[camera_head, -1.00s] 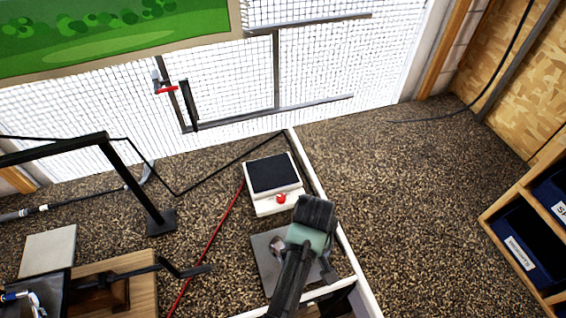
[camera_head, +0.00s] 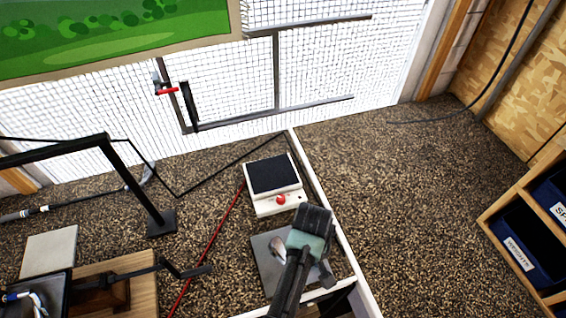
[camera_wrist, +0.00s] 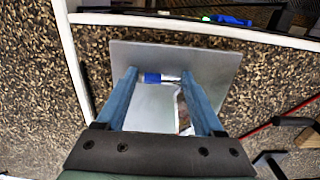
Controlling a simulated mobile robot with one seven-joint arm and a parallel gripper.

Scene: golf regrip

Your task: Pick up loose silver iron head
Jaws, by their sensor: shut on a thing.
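The loose silver iron head (camera_wrist: 182,108) is between my gripper's two blue fingers (camera_wrist: 158,77) in the wrist view. A blue band (camera_wrist: 152,78) on its neck spans the gap between the fingertips, and the jaws are shut on it. In the head view the iron head (camera_head: 277,246) shows as a small silver shape left of my wrist, over the grey square plate (camera_head: 268,268). The fingertips are hidden by my arm there. The plate also shows in the wrist view (camera_wrist: 220,62). I cannot tell whether the head still touches the plate.
A white device with a black top (camera_head: 274,200) and a red knob stands just beyond the plate. A white rail (camera_head: 330,212) runs close on the right. A black stand (camera_head: 160,221) and a wooden block (camera_head: 140,290) are at left. Blue bins (camera_head: 525,250) sit far right.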

